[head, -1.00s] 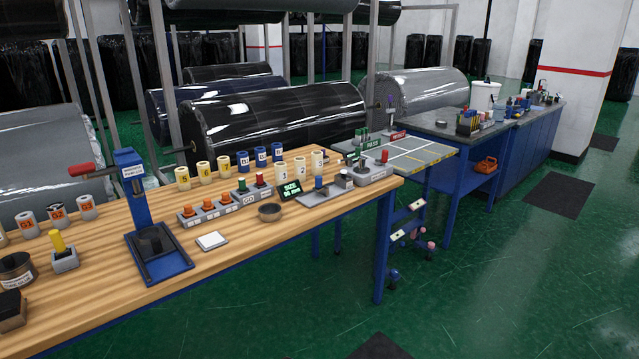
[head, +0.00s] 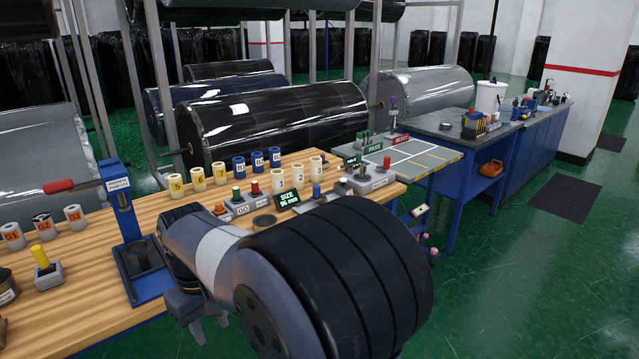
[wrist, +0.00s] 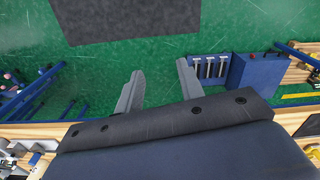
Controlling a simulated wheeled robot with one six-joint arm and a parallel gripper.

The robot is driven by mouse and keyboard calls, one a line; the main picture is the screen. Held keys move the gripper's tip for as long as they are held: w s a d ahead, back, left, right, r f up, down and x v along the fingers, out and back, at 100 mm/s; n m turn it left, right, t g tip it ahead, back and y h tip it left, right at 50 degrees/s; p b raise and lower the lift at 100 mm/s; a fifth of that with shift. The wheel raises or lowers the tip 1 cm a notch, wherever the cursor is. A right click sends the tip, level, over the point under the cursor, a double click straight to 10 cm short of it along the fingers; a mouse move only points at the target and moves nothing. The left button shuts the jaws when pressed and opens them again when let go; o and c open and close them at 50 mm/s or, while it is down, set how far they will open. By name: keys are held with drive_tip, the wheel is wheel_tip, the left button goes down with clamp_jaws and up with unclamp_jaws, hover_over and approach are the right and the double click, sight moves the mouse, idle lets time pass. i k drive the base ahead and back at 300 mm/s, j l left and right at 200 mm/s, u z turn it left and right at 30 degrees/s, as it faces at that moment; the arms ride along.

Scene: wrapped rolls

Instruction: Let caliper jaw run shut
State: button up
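A grey caliper-like gauge with a blue knob (head: 316,191) stands at the right end of the wooden bench in the head view. My arm hides its lower part, so I cannot tell how its jaw stands. A small black display (head: 288,199) beside it reads "SIZE" and what looks like 96 mm in green. My gripper (wrist: 160,70) is open and empty in the wrist view, its two grey fingers apart above the green floor. In the head view it also shows (head: 204,330), low in front of the bench edge and well apart from the gauge.
Numbered rolls (head: 220,173) stand along the back of the bench. A blue press with a red handle (head: 130,225) stands to the left. A button box (head: 238,200) sits near the display. A marked grey table (head: 410,155) adjoins on the right.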

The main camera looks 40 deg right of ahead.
sight(317, 197)
drive_tip(key=i+l, duration=0.2)
drive_tip(key=l, duration=0.2)
drive_tip(key=i+l, duration=0.15)
drive_tip(key=l, duration=0.25)
drive_tip(key=i+l, duration=0.2)
drive_tip(key=l, duration=0.15)
drive_tip(key=i+l, duration=0.2)
drive_tip(key=l, duration=0.2)
drive_tip(key=i+l, duration=0.2)
drive_tip(key=l, duration=0.2)
drive_tip(key=i+l, duration=0.15)
drive_tip(key=l, duration=0.25)
drive_tip(key=i+l, duration=0.2)
drive_tip(key=l, duration=0.15)
drive_tip(key=i+l, duration=0.2)
drive_tip(key=l, duration=0.2)
